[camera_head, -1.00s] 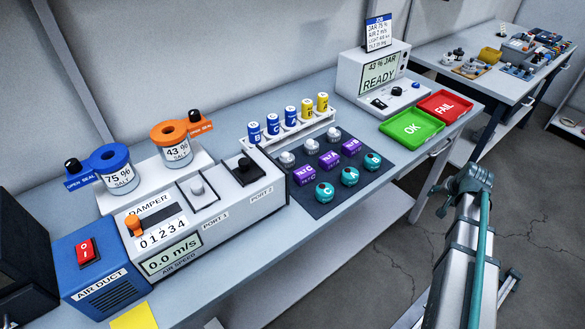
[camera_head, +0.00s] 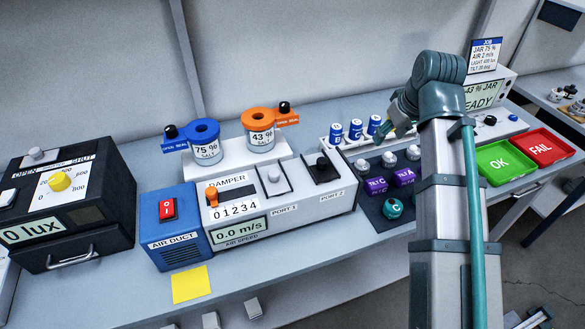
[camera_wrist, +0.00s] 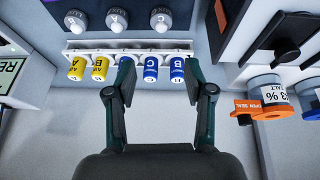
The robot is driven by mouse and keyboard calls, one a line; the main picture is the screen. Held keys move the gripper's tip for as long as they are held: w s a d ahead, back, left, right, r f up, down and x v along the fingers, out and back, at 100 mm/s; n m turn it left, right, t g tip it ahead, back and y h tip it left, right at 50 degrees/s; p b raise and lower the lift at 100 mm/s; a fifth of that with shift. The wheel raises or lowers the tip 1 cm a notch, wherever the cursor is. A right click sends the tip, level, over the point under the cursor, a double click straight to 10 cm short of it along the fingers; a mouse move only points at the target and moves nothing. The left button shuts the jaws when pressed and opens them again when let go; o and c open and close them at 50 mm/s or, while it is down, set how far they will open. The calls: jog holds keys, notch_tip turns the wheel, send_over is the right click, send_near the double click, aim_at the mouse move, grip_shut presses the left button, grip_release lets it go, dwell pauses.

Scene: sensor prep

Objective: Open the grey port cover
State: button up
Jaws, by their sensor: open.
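The grey port cover (camera_head: 273,180), a light plate with a grey knob (camera_head: 273,174), lies on the white top of the air duct unit (camera_head: 306,208) at PORT 1. It lies flat, apparently closed. A black cover with a black knob (camera_head: 322,164) sits to its right at PORT 2; a black cover (camera_wrist: 291,40) also shows at the upper right of the wrist view. My gripper (camera_wrist: 160,78) is open and empty, above the bench by the cylinder rack. In the head view it is right of the grey cover, apart from it, and partly hidden by my arm.
The rack (camera_wrist: 78,52) holds blue and yellow cylinders. Two jars with blue (camera_head: 201,130) and orange (camera_head: 259,117) lids stand behind the air duct unit. A black lux box (camera_head: 70,205) is at the left. Green (camera_head: 497,163) and red (camera_head: 545,147) trays are at the right.

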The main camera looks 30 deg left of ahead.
jog(key=s+a+r+n+g+y, duration=0.1)
jog(key=s+a+r+n+g, duration=0.2)
jog(key=s+a, duration=0.55)
jog(key=n, duration=0.6)
send_near(274, 173)
jog(key=shift+g, duration=0.4)
jog(key=x, duration=0.3)
jog(key=p+x, duration=0.1)
jog(key=x, duration=0.5)
jog(key=shift+w, duration=0.35)
jog(key=shift+y, duration=0.3)
grip_shut()
